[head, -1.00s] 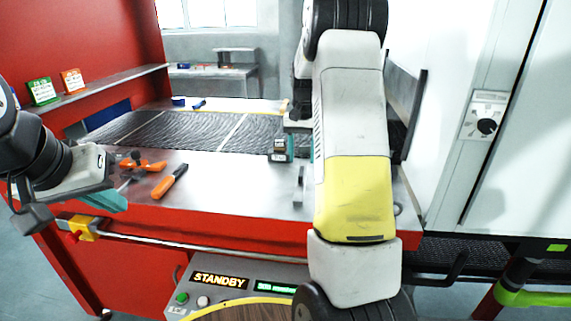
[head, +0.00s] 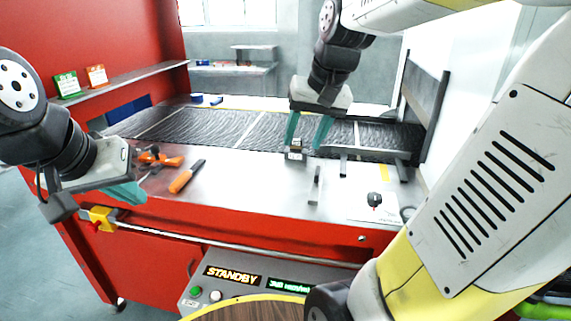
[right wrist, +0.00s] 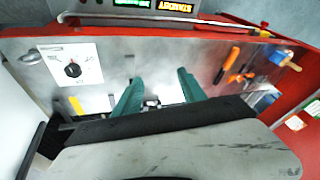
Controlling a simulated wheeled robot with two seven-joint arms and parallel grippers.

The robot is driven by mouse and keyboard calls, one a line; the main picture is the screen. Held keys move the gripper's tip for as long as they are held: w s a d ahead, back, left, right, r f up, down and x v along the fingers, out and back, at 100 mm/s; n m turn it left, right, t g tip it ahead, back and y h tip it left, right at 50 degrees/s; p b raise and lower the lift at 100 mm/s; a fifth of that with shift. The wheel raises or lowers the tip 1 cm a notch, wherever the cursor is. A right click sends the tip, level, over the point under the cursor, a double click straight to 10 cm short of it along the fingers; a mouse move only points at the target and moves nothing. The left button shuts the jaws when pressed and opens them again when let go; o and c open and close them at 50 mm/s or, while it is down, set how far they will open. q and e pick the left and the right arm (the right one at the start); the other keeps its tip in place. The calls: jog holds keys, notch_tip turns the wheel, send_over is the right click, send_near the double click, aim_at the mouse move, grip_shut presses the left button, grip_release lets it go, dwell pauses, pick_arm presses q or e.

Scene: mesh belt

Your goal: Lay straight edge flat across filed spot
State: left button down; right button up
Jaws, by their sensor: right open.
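The straight edge is not certain; a narrow grey metal bar (head: 315,185) on the steel bench top may be it. It also shows in the right wrist view (right wrist: 131,82). The mesh belt (head: 235,130) lies behind the bench top; I cannot make out a filed spot on it. My right gripper (head: 308,133) is open and points down near the belt's front edge. A small dark block with a pale face (head: 295,152) is below its left finger. In the right wrist view the fingers (right wrist: 158,88) are apart with nothing clearly held. My left gripper (head: 132,192) hangs over the bench's left front.
An orange-handled tool (head: 187,176) and an orange clamp-like tool (head: 160,157) lie at left on the bench. A black knob on a white sheet (head: 374,201) is at right. A console reading STANDBY (head: 233,275) stands in front. A dark upright frame (head: 430,105) bounds the right.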

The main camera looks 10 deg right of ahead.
jog(key=s+a+f+n+t, duration=0.2)
jog(key=s+a, duration=0.2)
jog(key=s, duration=0.6)
jog(key=shift+s+a, duration=0.15)
jog(key=shift+s, duration=0.15)
